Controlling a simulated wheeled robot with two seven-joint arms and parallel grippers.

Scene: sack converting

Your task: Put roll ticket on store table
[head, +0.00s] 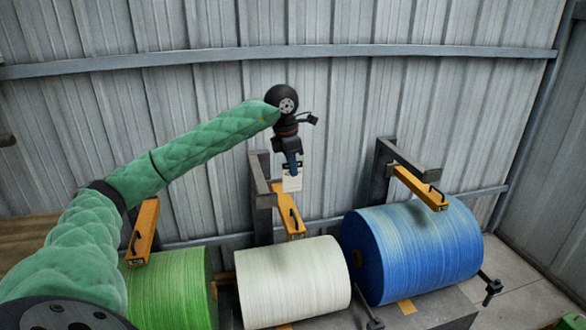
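The roll ticket (292,183) is a small white card with a dark mark near its top. My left gripper (292,163) points down and is shut on the ticket's upper part. The ticket hangs upright in front of the grey wall, above the white roll and close to the middle yellow arm. A brown wooden surface (22,238) shows at the left edge, partly hidden behind my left arm; I cannot tell if it is the store table. My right gripper is not in view.
Green (170,288), white (293,282) and blue (412,250) rolls lie in a row below. Yellow arms (144,232), (289,210), (420,188) stick out over them from dark posts. A corrugated wall closes the back. Bare floor (530,285) shows at the right.

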